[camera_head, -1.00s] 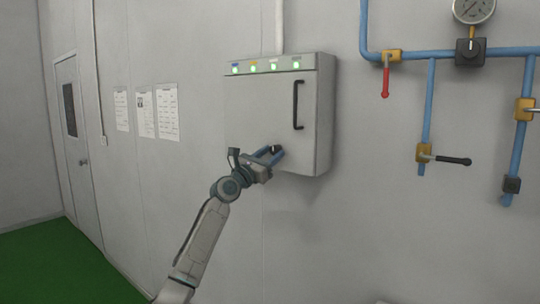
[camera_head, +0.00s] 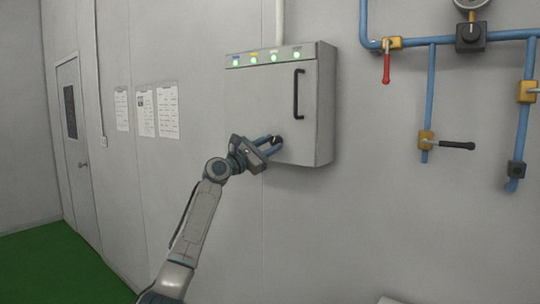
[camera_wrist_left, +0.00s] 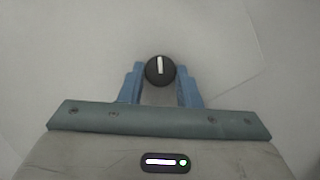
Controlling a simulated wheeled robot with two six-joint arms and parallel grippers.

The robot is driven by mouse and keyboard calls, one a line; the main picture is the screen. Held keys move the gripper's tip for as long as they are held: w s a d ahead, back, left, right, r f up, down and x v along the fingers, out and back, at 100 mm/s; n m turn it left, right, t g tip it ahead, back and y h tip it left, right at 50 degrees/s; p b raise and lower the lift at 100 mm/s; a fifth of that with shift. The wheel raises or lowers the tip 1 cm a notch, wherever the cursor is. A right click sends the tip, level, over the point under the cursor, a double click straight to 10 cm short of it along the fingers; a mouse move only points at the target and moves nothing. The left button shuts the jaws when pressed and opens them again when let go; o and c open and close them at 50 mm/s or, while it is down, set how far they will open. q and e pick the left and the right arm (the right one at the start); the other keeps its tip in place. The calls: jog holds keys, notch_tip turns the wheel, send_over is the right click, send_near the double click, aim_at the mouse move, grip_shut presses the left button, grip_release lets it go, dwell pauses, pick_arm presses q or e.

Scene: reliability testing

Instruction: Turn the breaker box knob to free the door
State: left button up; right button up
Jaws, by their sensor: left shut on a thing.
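The breaker box (camera_head: 290,100) is a pale grey wall cabinet with a black vertical handle (camera_head: 298,94) on its door. The door sits flush with the box. A round black knob (camera_wrist_left: 159,71) with a white mark is low on the door; it also shows small in the head view (camera_head: 277,140). My left gripper (camera_head: 272,144) has its blue fingers on either side of the knob and is shut on it. In the left wrist view the white mark points nearly straight up between the fingers (camera_wrist_left: 160,85). My right gripper is not in view.
Several small lights, green-lit, line the box's top edge. Blue pipes (camera_head: 430,90) with a red lever (camera_head: 387,68) and a black lever (camera_head: 457,145) are on the wall to the right. Paper sheets (camera_head: 146,112) and a door (camera_head: 76,140) are to the left. The wall between is clear.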

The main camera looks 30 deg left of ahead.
pick_arm(q)
jog(key=m+h, duration=0.1)
jog(key=m, duration=0.1)
jog(key=shift+a+m+g, duration=0.1)
jog(key=shift+m+g, duration=0.2)
jog(key=shift+g, duration=0.1)
jog(key=shift+r+m+g, duration=0.15)
jog(key=shift+m+g, duration=0.25)
jog(key=shift+m, duration=0.7)
jog(key=shift+r+m+g+h, duration=0.1)
jog(key=shift+m+g+h, duration=0.55)
jog(key=shift+m, duration=1.35)
jog(key=shift+g+y, duration=0.25)
jog(key=o, duration=1)
jog(key=b+v, duration=0.5)
jog(key=v, duration=0.5)
jog(key=shift+s+a, duration=0.2)
jog(key=shift+s, duration=0.15)
